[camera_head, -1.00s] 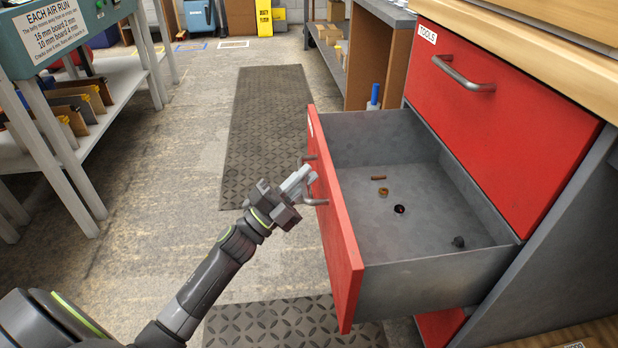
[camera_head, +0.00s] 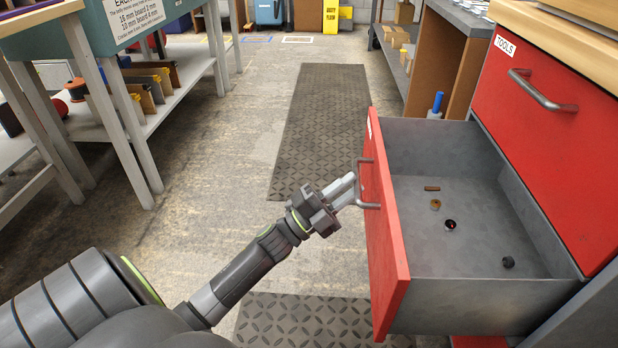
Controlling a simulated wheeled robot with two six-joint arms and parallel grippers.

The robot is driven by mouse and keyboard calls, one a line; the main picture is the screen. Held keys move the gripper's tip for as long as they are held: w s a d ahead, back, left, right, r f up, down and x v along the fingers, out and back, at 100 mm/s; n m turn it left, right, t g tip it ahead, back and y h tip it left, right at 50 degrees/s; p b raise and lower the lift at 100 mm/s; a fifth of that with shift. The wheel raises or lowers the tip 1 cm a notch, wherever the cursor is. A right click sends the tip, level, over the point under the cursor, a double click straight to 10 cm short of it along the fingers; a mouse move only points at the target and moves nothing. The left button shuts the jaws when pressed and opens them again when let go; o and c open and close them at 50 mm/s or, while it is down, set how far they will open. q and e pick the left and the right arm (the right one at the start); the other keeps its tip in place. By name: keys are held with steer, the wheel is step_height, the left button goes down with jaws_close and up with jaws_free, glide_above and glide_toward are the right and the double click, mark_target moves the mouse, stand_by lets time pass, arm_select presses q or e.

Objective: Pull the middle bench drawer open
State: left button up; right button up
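The middle bench drawer (camera_head: 470,305) stands well out of the red bench, its grey inside open to view. Its red front (camera_head: 387,250) faces left and carries a grey bar handle (camera_head: 369,206). My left gripper (camera_head: 354,184) is at this handle, with its two pale fingers close together and their tips at the bar. It looks shut on the handle, though the tips partly hide the contact. My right gripper is not in view.
A closed red drawer labelled TOOLS (camera_head: 545,150) is above. A dark floor mat (camera_head: 320,130) lies beyond my gripper. A grey shelf bench (camera_head: 165,110) stands left.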

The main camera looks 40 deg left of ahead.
arm_select(q)
steer(key=p+v, duration=0.1)
steer(key=v, duration=1.4)
steer(key=shift+p, duration=0.4)
